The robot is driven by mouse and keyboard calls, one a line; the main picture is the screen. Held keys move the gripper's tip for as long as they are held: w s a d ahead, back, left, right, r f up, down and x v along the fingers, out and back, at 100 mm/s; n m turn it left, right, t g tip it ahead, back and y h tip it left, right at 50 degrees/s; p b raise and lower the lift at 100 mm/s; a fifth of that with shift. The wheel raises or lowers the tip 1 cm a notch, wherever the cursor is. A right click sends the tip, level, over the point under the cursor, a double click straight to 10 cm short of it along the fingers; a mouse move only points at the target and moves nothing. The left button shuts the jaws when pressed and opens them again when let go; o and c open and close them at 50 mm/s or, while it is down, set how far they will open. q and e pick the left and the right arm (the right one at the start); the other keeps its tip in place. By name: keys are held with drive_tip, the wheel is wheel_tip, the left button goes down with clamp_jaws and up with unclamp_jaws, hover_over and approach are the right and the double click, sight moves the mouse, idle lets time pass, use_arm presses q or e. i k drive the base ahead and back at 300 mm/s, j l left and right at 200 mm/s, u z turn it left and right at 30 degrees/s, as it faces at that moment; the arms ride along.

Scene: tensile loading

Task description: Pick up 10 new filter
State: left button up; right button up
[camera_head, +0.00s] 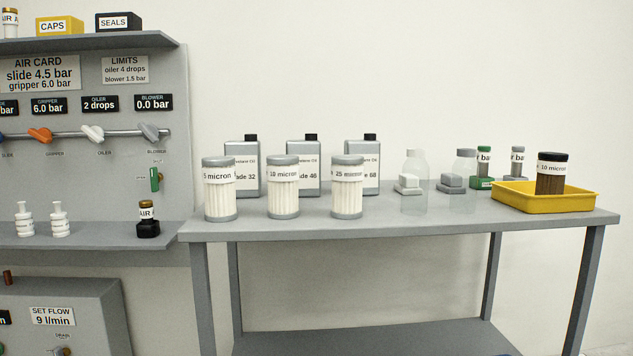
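The new 10 micron filter (283,190) stands upright on the grey table, a white pleated cylinder with grey end caps and a "10 micron" label. It is the middle of three similar filters. The 5 micron filter (220,192) stands to its left and the 25 micron filter (347,190) to its right, each apart from it. A dark brown filter (552,175), also labelled 10 micron, stands in a yellow tray (540,205) at the table's right end. Neither of my grippers shows in the head view.
Three grey oil cans, such as the left one (242,155), stand behind the filters. The table (390,230) has a narrow free front strip. A grey panel (110,175) with valves and a shelf is at left.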

sight(282, 171)
drive_tip(key=i+l, duration=0.1)
drive_tip(key=l, duration=0.4)
drive_tip(key=i+l, duration=0.1)
drive_tip(key=l, duration=0.9)
drive_tip(key=i+z, duration=0.05)
